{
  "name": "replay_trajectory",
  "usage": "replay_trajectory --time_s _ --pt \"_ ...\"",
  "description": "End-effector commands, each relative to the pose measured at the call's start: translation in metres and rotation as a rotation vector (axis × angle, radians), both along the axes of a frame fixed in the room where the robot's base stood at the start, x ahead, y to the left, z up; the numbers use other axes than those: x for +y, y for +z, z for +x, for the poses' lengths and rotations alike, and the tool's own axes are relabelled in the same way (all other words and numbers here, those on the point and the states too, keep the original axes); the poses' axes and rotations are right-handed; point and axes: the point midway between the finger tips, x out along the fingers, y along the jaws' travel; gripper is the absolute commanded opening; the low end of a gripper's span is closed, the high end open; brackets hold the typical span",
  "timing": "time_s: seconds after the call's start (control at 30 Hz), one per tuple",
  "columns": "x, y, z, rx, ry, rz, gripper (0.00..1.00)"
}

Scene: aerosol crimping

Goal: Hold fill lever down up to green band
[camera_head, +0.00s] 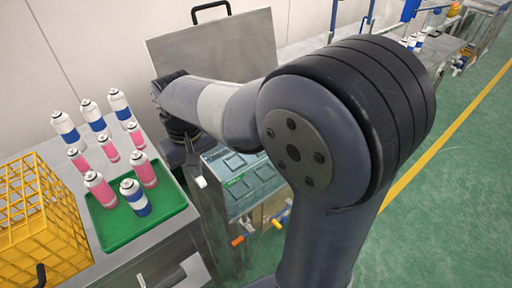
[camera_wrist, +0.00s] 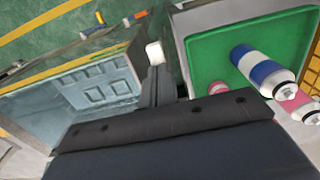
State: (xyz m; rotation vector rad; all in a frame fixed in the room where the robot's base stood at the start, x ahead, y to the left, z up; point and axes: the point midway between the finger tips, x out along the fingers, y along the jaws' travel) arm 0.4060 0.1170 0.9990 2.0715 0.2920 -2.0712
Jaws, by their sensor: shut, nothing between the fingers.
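My gripper (camera_head: 192,164) points down beside the filling machine (camera_head: 228,160), between it and the bench with the cans. In the wrist view its narrow grey fingers (camera_wrist: 157,92) are together, with nothing seen between them. A small white block-like end (camera_head: 201,182), perhaps the fill lever's knob, sits right at the fingertips; it also shows in the wrist view (camera_wrist: 155,53). I cannot tell whether the fingers touch it. The rest of the lever is hidden or not clear. I cannot make out a green band for certain. My arm covers part of the machine.
A green tray (camera_head: 108,237) holds pink cans and a blue-and-white can (camera_head: 134,197). Several more cans stand behind it. A yellow crate (camera_head: 35,215) is at the left. Orange-ended (camera_head: 237,241) and blue-ended (camera_head: 249,227) handles stick out low on the machine. Open green floor lies at the right.

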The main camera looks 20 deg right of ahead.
Motion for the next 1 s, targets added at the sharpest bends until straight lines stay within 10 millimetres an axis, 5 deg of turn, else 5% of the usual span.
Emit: replay_trajectory --time_s 0.17,0.7,1.0 --pt "0.0 0.008 0.0 0.002 0.0 -0.001 0.0" --pt "0.0 0.09 0.0 0.0 0.0 0.0 0.0" --pt "0.0 0.09 0.0 0.0 0.0 0.0 0.0"
